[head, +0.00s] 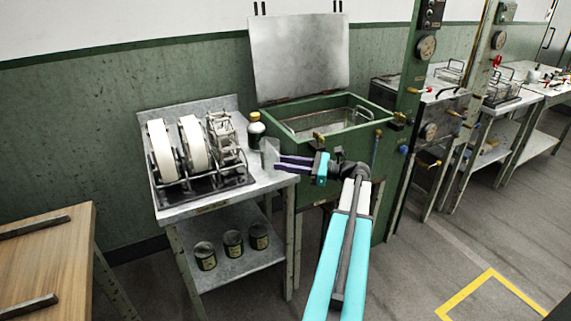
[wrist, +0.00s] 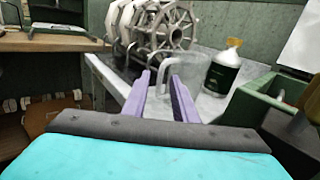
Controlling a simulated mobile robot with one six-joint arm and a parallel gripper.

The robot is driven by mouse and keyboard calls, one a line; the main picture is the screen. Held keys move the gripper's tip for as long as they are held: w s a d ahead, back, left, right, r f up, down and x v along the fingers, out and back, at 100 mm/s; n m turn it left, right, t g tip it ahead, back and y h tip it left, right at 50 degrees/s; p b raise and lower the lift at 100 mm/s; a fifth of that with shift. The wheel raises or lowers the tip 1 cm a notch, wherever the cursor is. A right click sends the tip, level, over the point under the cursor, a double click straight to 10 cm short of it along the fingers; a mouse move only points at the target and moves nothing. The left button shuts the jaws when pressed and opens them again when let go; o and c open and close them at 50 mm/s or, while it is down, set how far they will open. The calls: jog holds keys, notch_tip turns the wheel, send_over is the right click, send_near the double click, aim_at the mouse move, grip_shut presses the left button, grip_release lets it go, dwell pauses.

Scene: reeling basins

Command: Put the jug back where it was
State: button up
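The clear jug (head: 268,154) is at the right side of the metal table, in front of the bottle. In the wrist view the jug (wrist: 190,72) is see-through, looks upright, and has its handle toward me. My gripper (head: 279,163) reaches in from the right at the jug's height. In the wrist view the two purple fingers of my gripper (wrist: 161,76) stand apart, with the handle showing between or just beyond their tips. I cannot tell whether they touch it, and the jug's base is partly hidden.
A reel machine (head: 190,150) fills most of the metal table (head: 205,208). A white bottle (head: 256,130) with a dark label stands behind the jug. The green basin (head: 330,125), lid raised, is to the right. Several tins (head: 232,242) are on the lower shelf.

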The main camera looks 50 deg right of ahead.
jog(key=shift+r, duration=0.1)
jog(key=shift+s, duration=0.1)
jog(key=v, duration=1.2)
jog(key=shift+b, duration=0.3)
dwell(0.5)
